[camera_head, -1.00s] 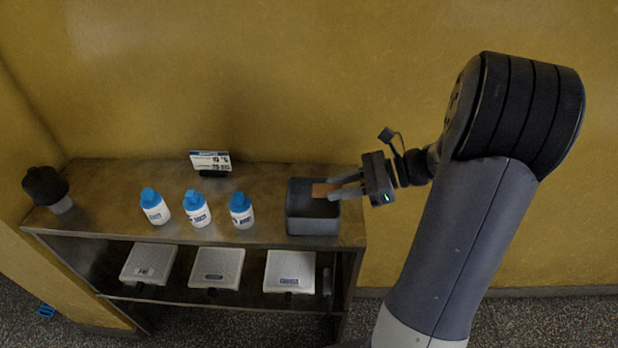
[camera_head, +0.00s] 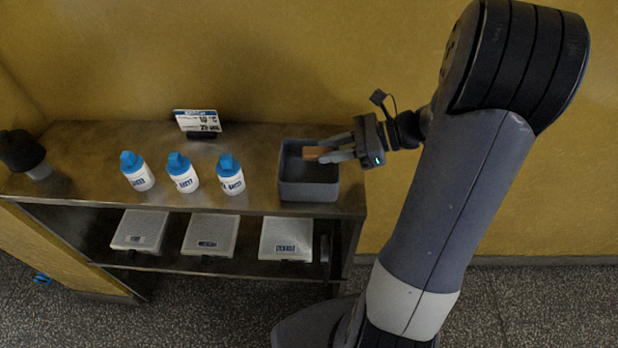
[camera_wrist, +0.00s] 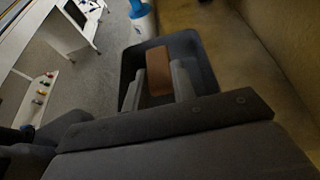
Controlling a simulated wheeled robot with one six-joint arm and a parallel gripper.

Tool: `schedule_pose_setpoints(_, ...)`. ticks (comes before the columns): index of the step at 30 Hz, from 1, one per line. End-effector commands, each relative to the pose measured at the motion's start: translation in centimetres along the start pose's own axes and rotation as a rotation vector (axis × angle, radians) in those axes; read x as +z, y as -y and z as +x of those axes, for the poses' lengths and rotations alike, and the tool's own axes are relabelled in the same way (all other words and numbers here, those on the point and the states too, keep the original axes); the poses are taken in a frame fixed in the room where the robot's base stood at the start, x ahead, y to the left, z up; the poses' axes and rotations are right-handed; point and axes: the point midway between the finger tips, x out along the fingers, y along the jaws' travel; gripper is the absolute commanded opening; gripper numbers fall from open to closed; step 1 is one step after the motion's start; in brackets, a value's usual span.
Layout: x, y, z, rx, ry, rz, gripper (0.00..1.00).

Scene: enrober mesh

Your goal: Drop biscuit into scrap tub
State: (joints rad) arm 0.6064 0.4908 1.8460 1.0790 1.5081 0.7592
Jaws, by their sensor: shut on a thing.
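My gripper (camera_head: 322,154) reaches in from the right and is shut on a brown biscuit (camera_head: 312,152). In the wrist view the biscuit (camera_wrist: 159,71) is upright between the two grey fingers. The scrap tub (camera_head: 309,190) is a dark grey open box at the right end of the steel bench top. The biscuit and fingertips are over the tub's opening in both views. The tub's rim (camera_wrist: 198,50) shows around them in the wrist view. I cannot tell how far the biscuit is above the tub floor.
Several white bottles with blue caps, among them the nearest one (camera_head: 230,174), stand left of the tub. A small sign (camera_head: 197,121) stands behind them, and a dark-topped cup (camera_head: 22,152) is at the far left. Scales (camera_head: 286,239) sit on the lower shelf. The wall is close behind.

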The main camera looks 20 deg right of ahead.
Motion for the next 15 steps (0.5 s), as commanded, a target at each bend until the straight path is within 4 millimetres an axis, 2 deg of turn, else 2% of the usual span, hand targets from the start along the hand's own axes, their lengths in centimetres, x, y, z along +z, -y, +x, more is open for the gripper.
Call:
schedule_pose_setpoints(2,-0.59,0.0,0.24,0.0,0.0,0.0,0.12)
schedule_pose_setpoints(10,-0.51,0.0,0.21,0.0,0.0,0.0,0.12)
schedule_pose_setpoints(11,-0.51,0.0,0.21,0.0,0.0,0.0,0.26)
schedule_pose_setpoints(15,-0.51,0.0,0.21,0.0,0.0,0.0,0.38)
